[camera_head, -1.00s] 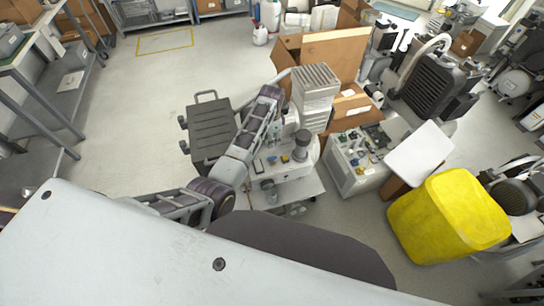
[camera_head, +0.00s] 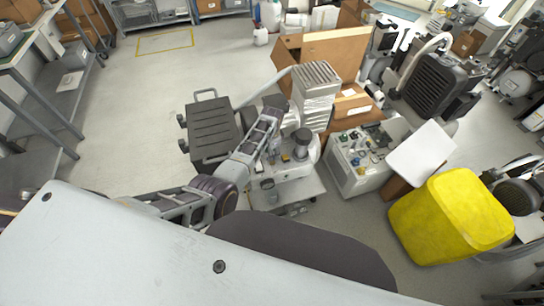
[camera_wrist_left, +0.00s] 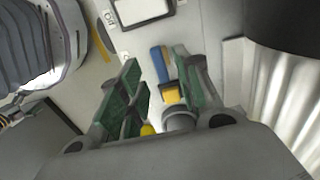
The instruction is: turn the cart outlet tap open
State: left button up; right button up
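My left gripper (camera_head: 273,145) reaches over the white unit on the small cart (camera_head: 308,188). In the left wrist view its two fingers with green pads (camera_wrist_left: 156,68) stand apart, open. A small blue lever (camera_wrist_left: 159,62) with a yellow part (camera_wrist_left: 172,94) lies in the gap between them, likely the outlet tap. I cannot tell whether either finger touches it. A round grey fitting (camera_wrist_left: 182,118) sits just below the yellow part, partly hidden by the gripper. My right gripper is not in view.
A label (camera_wrist_left: 110,17) and a dark-framed panel (camera_wrist_left: 140,8) lie beyond the fingertips. A ribbed dark hose (camera_wrist_left: 32,45) is at left, a dark cylinder (camera_wrist_left: 292,28) at right. A yellow bin (camera_head: 450,215) and a second unit (camera_head: 355,165) stand right of the cart.

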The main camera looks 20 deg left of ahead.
pick_arm(q)
jog(key=shift+f, duration=1.25)
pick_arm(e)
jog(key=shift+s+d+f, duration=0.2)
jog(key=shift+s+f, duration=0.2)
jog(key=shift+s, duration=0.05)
pick_arm(q)
grip_shut()
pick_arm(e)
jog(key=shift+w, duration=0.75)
